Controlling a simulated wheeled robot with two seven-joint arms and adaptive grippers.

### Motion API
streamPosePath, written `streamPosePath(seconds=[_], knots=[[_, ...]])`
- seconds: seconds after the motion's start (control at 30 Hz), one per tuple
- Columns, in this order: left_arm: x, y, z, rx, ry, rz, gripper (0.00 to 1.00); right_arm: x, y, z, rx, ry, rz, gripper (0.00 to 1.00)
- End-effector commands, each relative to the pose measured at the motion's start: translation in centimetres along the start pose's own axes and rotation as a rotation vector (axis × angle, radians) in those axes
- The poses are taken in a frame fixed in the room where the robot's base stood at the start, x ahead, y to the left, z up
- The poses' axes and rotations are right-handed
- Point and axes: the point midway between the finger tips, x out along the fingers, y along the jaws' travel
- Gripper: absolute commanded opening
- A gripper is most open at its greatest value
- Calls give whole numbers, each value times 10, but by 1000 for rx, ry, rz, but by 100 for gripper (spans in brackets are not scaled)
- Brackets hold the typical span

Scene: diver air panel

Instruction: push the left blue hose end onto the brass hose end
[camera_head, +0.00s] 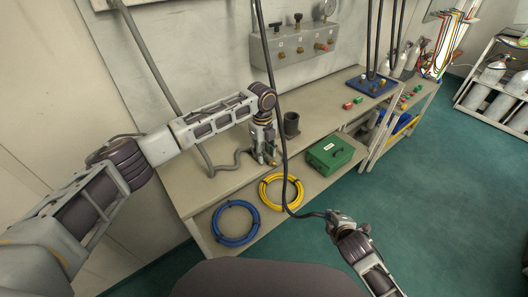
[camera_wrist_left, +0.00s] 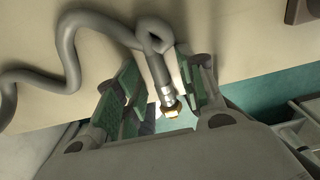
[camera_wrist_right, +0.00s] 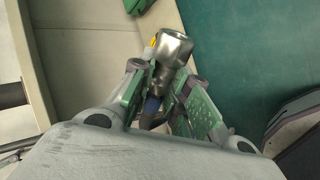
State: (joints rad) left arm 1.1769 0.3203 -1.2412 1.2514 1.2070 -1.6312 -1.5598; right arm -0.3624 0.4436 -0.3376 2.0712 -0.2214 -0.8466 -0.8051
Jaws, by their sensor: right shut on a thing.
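The brass hose end (camera_wrist_left: 172,108) is the tip of a grey hose with a silver collar. In the left wrist view it lies between the spread fingers of my left gripper (camera_wrist_left: 158,92), nearer the right finger, with a gap on the left. In the head view my left gripper (camera_head: 264,160) points down at the bench's front edge. My right gripper (camera_head: 335,216) is shut on the blue hose end (camera_wrist_right: 153,104), whose silver fitting (camera_wrist_right: 174,48) sticks out beyond the fingers. Its dark hose (camera_head: 284,165) hangs from above. The two ends are apart.
A blue hose coil (camera_head: 236,243), a yellow hose coil (camera_head: 263,192) and a green box (camera_head: 331,140) lie on the lower shelf. A dark cup (camera_head: 291,123) stands on the bench beside my left gripper. Open green floor (camera_head: 400,185) lies to the right.

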Motion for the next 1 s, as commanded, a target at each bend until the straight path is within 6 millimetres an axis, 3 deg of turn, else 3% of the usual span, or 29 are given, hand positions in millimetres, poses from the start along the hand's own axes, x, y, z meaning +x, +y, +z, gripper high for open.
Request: streamPosePath(seconds=[1.0], knots=[[0, 0, 0, 0, 1, 0, 39, -7, 8, -1, 0, 0, 1, 0]])
